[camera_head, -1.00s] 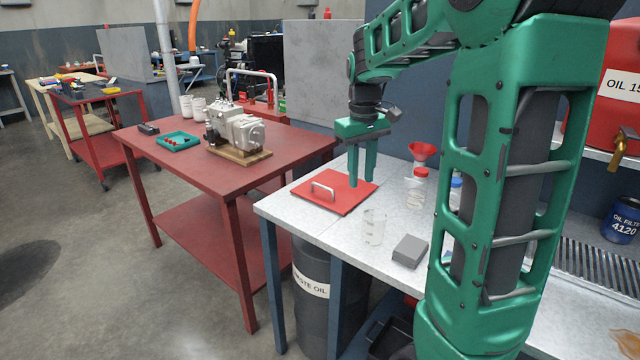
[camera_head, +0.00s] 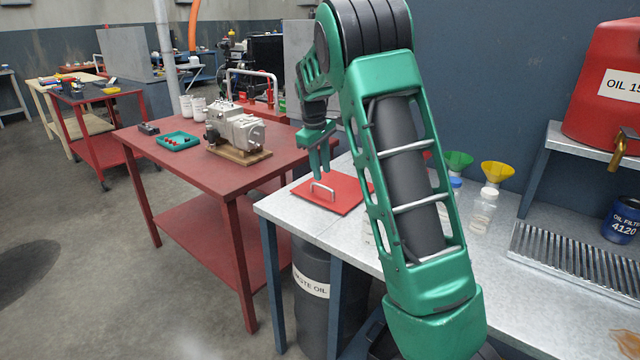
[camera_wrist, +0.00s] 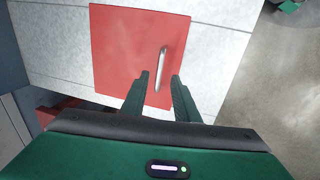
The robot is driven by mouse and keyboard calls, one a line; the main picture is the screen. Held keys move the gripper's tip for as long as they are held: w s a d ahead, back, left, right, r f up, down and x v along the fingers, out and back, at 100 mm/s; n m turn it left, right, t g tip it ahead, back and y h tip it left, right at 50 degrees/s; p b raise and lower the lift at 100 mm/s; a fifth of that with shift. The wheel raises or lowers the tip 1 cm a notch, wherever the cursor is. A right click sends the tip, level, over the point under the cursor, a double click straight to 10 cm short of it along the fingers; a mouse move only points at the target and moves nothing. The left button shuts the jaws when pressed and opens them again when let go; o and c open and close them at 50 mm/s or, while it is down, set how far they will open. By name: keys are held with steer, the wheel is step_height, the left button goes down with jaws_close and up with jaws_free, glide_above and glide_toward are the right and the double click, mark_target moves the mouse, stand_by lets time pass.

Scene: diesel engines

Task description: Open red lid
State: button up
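The red lid (camera_head: 342,203) is a flat square plate lying on the grey metal worktop, with a silver bar handle (camera_head: 322,191) near its left side. In the wrist view the red lid (camera_wrist: 125,50) lies flat, and its handle (camera_wrist: 163,62) stands ahead of my fingertips, roughly in line with the gap between them. My gripper (camera_head: 320,176) is above the lid, close over the handle. It also shows in the wrist view (camera_wrist: 160,78), with its two green fingers apart and nothing between them. I cannot tell whether a finger touches the handle.
A red table (camera_head: 184,172) with a grey pump (camera_head: 236,130) stands to the left. On the worktop (camera_head: 285,212), bottles with a green funnel (camera_head: 458,160) and a yellow funnel (camera_head: 497,173) stand right of my arm. A waste oil drum (camera_head: 313,310) is below.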

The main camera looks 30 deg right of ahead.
mark_target(323, 188)
steer(key=shift+w+d+f, duration=0.1)
steer(key=shift+d+f, duration=0.05)
steer(key=shift+f, duration=0.7)
steer(key=shift+w+d+f, duration=0.1)
steer(key=shift+d+f, duration=0.1)
steer(key=shift+f, duration=0.65)
steer(key=shift+d+f, duration=0.15)
steer(key=shift+f, duration=0.7)
steer(key=shift+c, duration=0.7)
